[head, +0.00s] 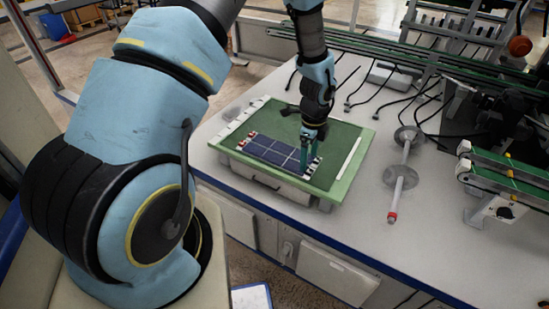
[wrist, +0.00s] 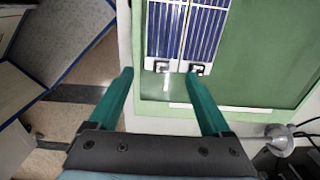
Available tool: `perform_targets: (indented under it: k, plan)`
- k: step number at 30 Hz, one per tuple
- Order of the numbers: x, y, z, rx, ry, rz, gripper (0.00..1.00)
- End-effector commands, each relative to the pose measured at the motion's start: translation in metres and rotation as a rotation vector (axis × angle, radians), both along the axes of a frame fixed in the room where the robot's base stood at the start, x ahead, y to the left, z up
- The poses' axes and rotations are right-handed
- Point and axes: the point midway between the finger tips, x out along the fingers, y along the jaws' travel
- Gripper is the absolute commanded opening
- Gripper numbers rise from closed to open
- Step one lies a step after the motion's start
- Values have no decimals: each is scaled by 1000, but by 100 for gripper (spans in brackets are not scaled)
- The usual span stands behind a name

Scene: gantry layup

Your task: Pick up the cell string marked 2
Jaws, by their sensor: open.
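Blue cell strings (head: 272,150) lie side by side on a green board (head: 346,180). In the wrist view, the ends of two strings show, a left one (wrist: 165,32) and a right one (wrist: 205,30), each with a white end piece and a small dark clip-like part. I cannot read a number on either. My gripper (head: 305,150) points down over the right end of the strings. In the wrist view, my gripper (wrist: 159,74) has its two green fingers wide apart, with nothing held between them. Its height above the strings is hard to tell.
The board rests on a grey-white bench (head: 350,235) with a blue front edge. Green conveyor rails (head: 505,170) are farther right, and black cables lie behind.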

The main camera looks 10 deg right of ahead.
Motion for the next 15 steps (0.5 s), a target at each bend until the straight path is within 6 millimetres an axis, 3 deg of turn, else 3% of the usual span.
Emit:
perform_targets:
  k: [9,15]
  plan:
    - [-1,-4,-36,3,3,1,82]
    - [0,-4,-48,0,0,1,82]
